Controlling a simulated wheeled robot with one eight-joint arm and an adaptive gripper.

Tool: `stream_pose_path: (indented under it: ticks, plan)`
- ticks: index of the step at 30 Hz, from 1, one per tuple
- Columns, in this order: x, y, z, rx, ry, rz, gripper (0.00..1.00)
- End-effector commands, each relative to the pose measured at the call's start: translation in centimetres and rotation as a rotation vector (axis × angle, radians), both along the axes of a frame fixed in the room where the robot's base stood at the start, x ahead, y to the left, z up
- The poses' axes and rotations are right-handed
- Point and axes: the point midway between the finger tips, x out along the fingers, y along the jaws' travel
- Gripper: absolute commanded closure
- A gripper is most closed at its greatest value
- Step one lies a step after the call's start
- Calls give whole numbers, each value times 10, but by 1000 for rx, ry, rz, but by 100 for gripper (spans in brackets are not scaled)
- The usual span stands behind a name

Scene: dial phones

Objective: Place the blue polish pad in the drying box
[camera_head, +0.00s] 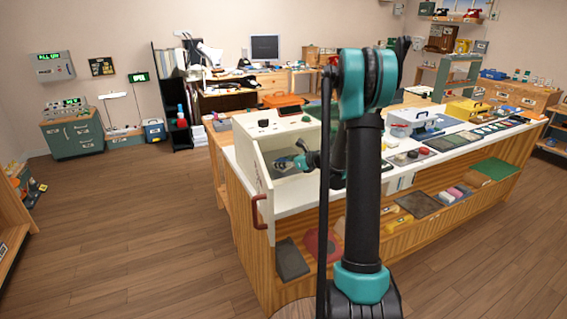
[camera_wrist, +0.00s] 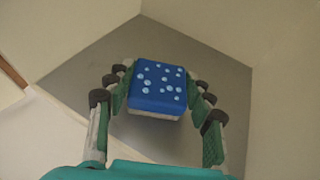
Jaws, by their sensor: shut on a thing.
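The blue polish pad (camera_wrist: 160,88), dotted with pale blue spots and with a whitish underside, sits between the two green-padded fingers of my gripper (camera_wrist: 158,100) in the wrist view. The fingers are shut on its sides. Around it are the pale walls and grey floor of the drying box. I cannot tell whether the pad touches the floor. In the head view the white drying box (camera_head: 271,123) stands at the left end of the counter, open at the front, with my gripper (camera_head: 298,161) inside. My arm hides the box's right part.
The box's door (camera_head: 263,187) stands open at the left front, with a red handle (camera_head: 258,210). The counter (camera_head: 400,172) carries several tools and pads on the right. A lower shelf holds a red pad and several other items. The wooden floor at the left is clear.

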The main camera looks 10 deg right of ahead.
Motion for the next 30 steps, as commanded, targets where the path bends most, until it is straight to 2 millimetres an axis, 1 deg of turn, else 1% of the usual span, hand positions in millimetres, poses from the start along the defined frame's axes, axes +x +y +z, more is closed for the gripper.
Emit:
stream_pose_path:
  ticks: [1, 2, 6, 7, 15, 19, 23, 30]
  plan:
    - [0, 0, -1, 0, 0, 0, 81]
    - [0, 0, -2, 0, 0, 0, 46]
    - [0, 0, -1, 0, 0, 0, 29]
    - [0, 0, -1, 0, 0, 0, 27]
    - [0, 0, -1, 0, 0, 0, 27]
    - [-3, -3, 3, 0, 0, -1, 27]
    - [-16, -15, 10, -1, 1, -3, 27]
    - [-51, -45, 29, 1, 0, -4, 27]
